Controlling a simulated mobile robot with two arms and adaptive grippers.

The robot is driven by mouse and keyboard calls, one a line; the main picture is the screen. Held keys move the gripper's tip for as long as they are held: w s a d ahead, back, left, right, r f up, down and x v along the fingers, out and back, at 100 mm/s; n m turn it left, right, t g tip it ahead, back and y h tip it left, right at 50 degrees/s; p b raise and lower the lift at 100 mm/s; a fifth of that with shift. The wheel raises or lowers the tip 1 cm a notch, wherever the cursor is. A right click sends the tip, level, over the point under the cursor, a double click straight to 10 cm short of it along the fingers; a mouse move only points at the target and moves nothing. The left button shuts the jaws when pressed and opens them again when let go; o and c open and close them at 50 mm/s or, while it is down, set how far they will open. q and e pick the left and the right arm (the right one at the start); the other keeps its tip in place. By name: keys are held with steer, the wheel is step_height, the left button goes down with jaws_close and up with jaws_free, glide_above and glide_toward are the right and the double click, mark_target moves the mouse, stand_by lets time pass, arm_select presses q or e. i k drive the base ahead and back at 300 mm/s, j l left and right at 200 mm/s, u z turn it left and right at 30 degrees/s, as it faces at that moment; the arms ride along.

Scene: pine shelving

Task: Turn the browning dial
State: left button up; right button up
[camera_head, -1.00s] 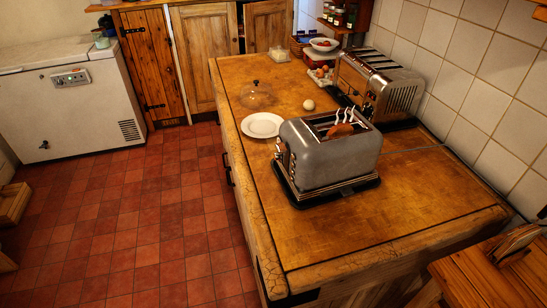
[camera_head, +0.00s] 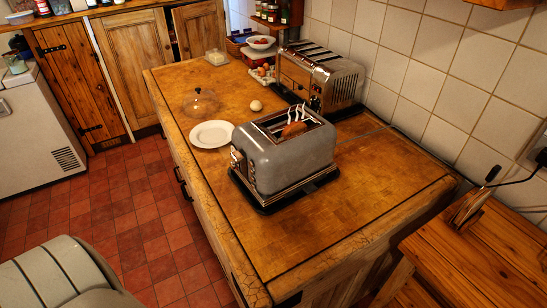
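Neither of my grippers is in view.
A white plate (camera_head: 212,134), a glass dome (camera_head: 201,102) and an egg (camera_head: 256,105) lie on the counter (camera_head: 330,225) left of and behind the grey toaster. A wooden stand (camera_head: 480,245) is at the right.

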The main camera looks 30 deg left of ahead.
mark_target(234, 165)
steer(key=j+z, duration=0.15)
steer(key=j, duration=0.3)
steer(key=k+j+z, duration=0.15)
steer(key=j, duration=0.3)
steer(key=j+z, duration=0.15)
steer(key=j, duration=0.3)
steer(key=k+j+z, duration=0.2)
steer(key=j, duration=0.25)
steer(key=k+j+z, duration=0.15)
steer(key=j, duration=0.3)
steer(key=k+j+z, duration=0.15)
steer(key=j, duration=0.25)
steer(key=i, duration=0.05)
